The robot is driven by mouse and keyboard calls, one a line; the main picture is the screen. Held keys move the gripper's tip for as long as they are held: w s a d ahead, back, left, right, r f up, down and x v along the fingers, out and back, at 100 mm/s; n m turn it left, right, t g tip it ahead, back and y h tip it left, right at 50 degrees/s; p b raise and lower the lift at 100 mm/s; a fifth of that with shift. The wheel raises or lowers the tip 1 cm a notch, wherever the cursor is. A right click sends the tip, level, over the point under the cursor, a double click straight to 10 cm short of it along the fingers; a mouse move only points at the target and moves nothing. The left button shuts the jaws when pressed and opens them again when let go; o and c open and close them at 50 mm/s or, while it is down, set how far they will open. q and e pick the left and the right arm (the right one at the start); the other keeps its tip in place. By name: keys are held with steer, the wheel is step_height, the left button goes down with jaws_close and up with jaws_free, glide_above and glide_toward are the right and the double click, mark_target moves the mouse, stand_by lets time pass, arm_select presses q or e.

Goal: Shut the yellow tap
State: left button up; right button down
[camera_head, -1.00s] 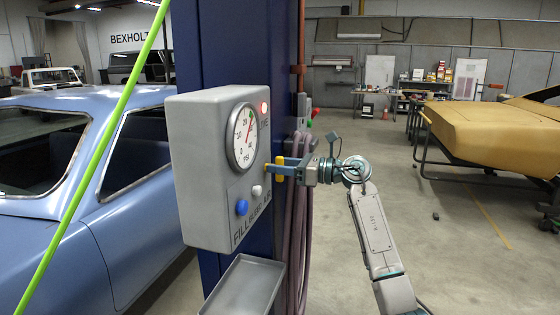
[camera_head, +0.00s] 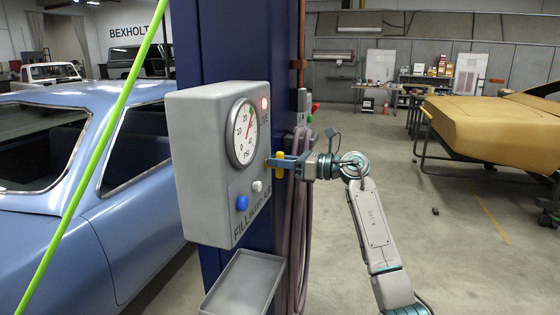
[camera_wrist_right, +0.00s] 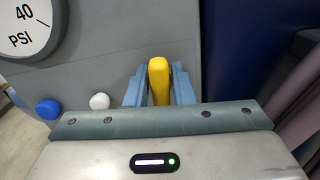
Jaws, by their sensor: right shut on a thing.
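The yellow tap (camera_head: 280,165) is on the side of a grey gauge box (camera_head: 203,165) fixed to a blue post. Its handle stands upright in the head view. My right gripper (camera_head: 282,162) reaches it from the right and is shut on the tap. In the right wrist view the yellow handle (camera_wrist_right: 160,80) sits between the two blue fingers (camera_wrist_right: 158,88). The finger tips and the tap's base are partly hidden. My left gripper is not in view.
The box carries a dial (camera_head: 243,132), a lit red lamp (camera_head: 264,104), a blue knob (camera_head: 242,203) and a white knob (camera_head: 257,186). A grey tray (camera_head: 246,285) is below. A mauve hose (camera_head: 297,235) hangs behind. A green line (camera_head: 92,165) crosses the left side.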

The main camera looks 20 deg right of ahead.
steer(key=m+p, duration=0.1)
steer(key=m, duration=0.1)
steer(key=m+p, duration=0.1)
steer(key=m, duration=0.1)
steer(key=shift+w+d, duration=0.1)
steer(key=shift+w, duration=0.1)
steer(key=m+p, duration=0.3)
steer(key=m, duration=0.1)
steer(key=shift+w+d+m, duration=0.1)
steer(key=shift+m, duration=0.3)
steer(key=m+p, duration=0.4)
steer(key=shift+w+f, duration=0.1)
steer(key=shift+f, duration=0.05)
steer(key=shift+d+f+m+p, duration=0.1)
steer(key=shift+f+m+p, duration=0.1)
steer(key=shift+m+p, duration=0.85)
steer(key=shift+f+m+p, duration=0.2)
steer(key=shift+m+p, duration=0.75)
steer(key=shift+m, duration=0.1)
steer(key=c, duration=1.3)
jaws_free()
steer(key=shift+o, duration=0.2)
